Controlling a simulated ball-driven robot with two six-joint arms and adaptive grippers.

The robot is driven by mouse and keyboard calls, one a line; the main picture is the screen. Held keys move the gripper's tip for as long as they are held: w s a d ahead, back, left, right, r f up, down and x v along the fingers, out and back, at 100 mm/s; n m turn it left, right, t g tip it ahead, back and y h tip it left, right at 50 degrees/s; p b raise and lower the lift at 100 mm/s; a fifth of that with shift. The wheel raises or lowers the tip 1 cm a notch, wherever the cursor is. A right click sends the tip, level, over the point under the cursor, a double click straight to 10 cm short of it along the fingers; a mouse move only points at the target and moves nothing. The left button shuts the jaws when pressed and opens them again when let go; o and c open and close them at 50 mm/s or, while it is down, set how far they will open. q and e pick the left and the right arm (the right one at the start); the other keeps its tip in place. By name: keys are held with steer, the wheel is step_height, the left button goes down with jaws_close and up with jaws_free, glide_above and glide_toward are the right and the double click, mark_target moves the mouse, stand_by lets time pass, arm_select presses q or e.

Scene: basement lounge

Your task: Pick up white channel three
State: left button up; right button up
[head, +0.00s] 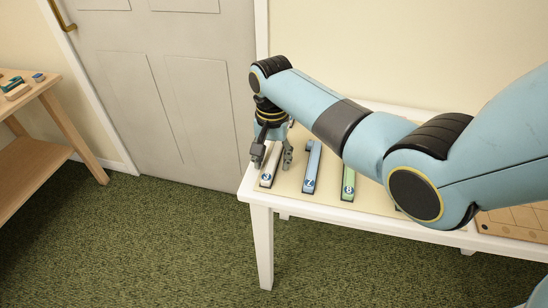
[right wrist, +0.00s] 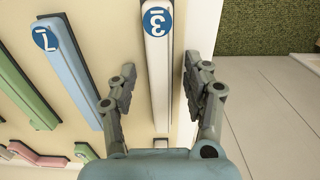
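The white channel (head: 266,178) lies near the left end of the white table, with a round blue label at its near end. In the right wrist view the white channel (right wrist: 158,65) shows a "3" on that label, upside down. My right gripper (head: 272,158) is over it, pointing down. In the right wrist view my right gripper (right wrist: 157,82) is open, with one finger on each side of the white channel and gaps between. Part of the channel is hidden behind the gripper in the head view. My left gripper is not in view.
A blue channel (head: 312,167) labelled 7 and a green channel (head: 348,184) lie to the right. More green, white and red pieces show in the right wrist view. The white table (head: 330,201) ends just left of the white channel. A wooden shelf unit (head: 42,90) stands far left.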

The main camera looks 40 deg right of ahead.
jaws_close()
